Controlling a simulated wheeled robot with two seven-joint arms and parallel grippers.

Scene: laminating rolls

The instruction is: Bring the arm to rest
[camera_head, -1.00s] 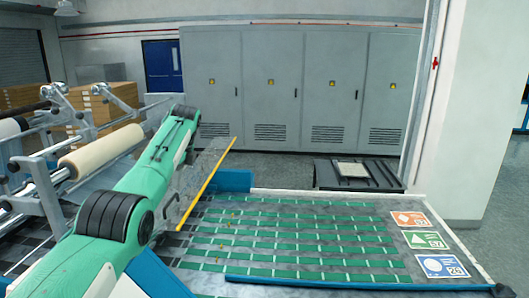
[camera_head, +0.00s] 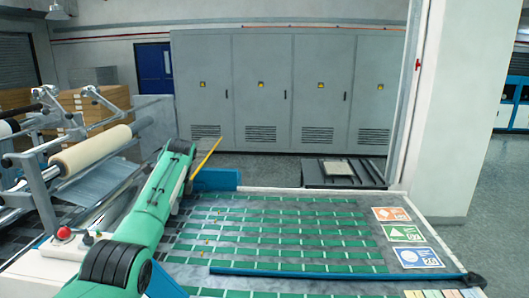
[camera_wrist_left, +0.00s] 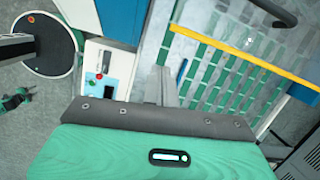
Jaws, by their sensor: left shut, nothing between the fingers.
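My left arm (camera_head: 150,215), green with black joints, comes in from the lower left, bent at a high elbow. My left gripper (camera_head: 188,184) is mostly hidden behind the forearm in the head view. In the left wrist view the gripper (camera_wrist_left: 164,82) shows as narrow grey fingers, shut and empty. It is above the left part of the table (camera_head: 280,190), which carries rows of green strips. I cannot tell its height. My right gripper is not in view.
A yellow bar (camera_head: 206,158) stands out near the arm, and crosses the left wrist view (camera_wrist_left: 245,58). A roller machine with a cream roll (camera_head: 90,149) is at left. A control box with a red button (camera_head: 64,233) is near my arm. Grey cabinets (camera_head: 263,95) stand behind.

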